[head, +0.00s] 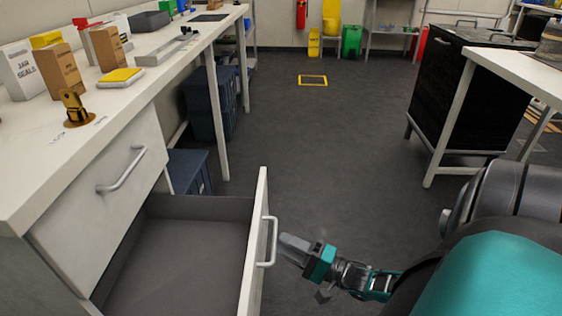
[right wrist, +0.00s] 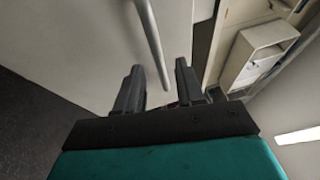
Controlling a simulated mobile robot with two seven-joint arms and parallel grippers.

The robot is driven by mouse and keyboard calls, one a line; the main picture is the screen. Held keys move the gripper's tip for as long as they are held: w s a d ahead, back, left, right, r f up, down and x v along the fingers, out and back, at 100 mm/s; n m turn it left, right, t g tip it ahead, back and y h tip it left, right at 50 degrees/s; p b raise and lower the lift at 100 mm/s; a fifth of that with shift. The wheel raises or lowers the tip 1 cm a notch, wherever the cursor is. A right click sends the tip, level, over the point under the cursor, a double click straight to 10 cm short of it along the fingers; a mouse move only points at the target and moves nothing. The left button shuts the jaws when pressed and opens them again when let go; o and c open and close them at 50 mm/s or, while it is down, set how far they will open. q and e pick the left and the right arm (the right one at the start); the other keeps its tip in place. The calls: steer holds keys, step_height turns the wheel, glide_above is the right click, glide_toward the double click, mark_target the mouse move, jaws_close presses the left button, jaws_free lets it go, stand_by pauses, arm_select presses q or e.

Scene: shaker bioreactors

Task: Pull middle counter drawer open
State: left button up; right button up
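The middle counter drawer (head: 185,245) is pulled well out from the white counter, and its grey, empty inside shows in the head view. Its white front panel carries a silver bar handle (head: 271,242). My right gripper (head: 283,241) is just right of the handle, its fingers pointing at the drawer front. In the right wrist view the fingers (right wrist: 158,80) are apart, and the handle bar (right wrist: 152,42) runs into the gap between them. Neither finger is clearly touching the bar. My left gripper is in neither view.
A closed upper drawer (head: 105,195) is above the open one. The countertop (head: 100,120) holds boxes, a yellow-topped pad and a small orange-brown device. Blue bins (head: 190,170) stand under the counter. The dark floor (head: 320,130) in the middle is clear; a black cabinet (head: 460,95) stands at right.

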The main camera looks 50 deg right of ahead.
steer(key=v, duration=1)
steer(key=shift+s, duration=0.4)
steer(key=shift+d, duration=0.1)
